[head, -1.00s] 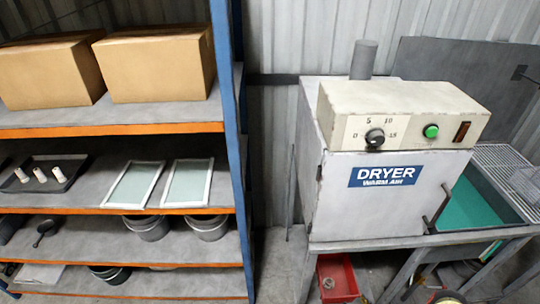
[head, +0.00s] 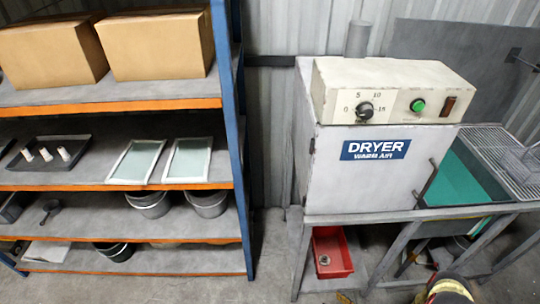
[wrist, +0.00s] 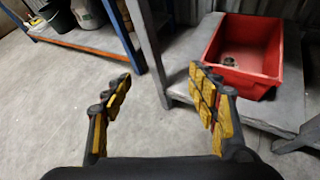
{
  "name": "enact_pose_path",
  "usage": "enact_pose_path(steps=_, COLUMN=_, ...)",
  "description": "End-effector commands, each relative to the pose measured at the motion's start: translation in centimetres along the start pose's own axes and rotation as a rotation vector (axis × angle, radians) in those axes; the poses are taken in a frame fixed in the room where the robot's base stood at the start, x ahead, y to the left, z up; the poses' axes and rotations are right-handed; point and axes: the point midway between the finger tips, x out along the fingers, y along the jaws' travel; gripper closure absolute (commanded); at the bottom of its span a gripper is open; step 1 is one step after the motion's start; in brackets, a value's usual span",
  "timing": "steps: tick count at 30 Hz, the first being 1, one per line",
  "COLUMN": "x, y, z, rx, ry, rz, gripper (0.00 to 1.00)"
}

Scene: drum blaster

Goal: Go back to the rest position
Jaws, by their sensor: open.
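My gripper (wrist: 163,100) shows in the wrist view with its two yellow-padded fingers spread wide. In the head view only a yellow and dark part of my arm shows at the bottom edge, right of centre. The fingertips appear near the lower shelf of the dryer stand, but I cannot tell how far away they are.
The dryer (head: 375,170) stands on a metal table (head: 400,216). A red bin (head: 332,252) sits on its lower shelf and also shows in the wrist view (wrist: 240,60). A storage rack (head: 233,150) with boxes, screens and buckets stands left. Floor (head: 200,289) in front is clear.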

Motion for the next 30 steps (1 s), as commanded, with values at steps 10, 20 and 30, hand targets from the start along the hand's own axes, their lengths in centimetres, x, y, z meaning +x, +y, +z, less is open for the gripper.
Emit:
enact_pose_path(steps=10, x=-3.7, y=4.3, z=8.1, rx=-0.208, ry=0.041, rz=0.347, gripper=0.41)
enact_pose_path(steps=20, x=-9.8, y=7.0, z=18.6, rx=-0.571, ry=0.138, rz=0.692, gripper=0.41)
enact_pose_path(steps=30, x=-16.2, y=9.2, z=27.7, rx=-0.974, ry=0.275, rz=0.954, gripper=0.41)
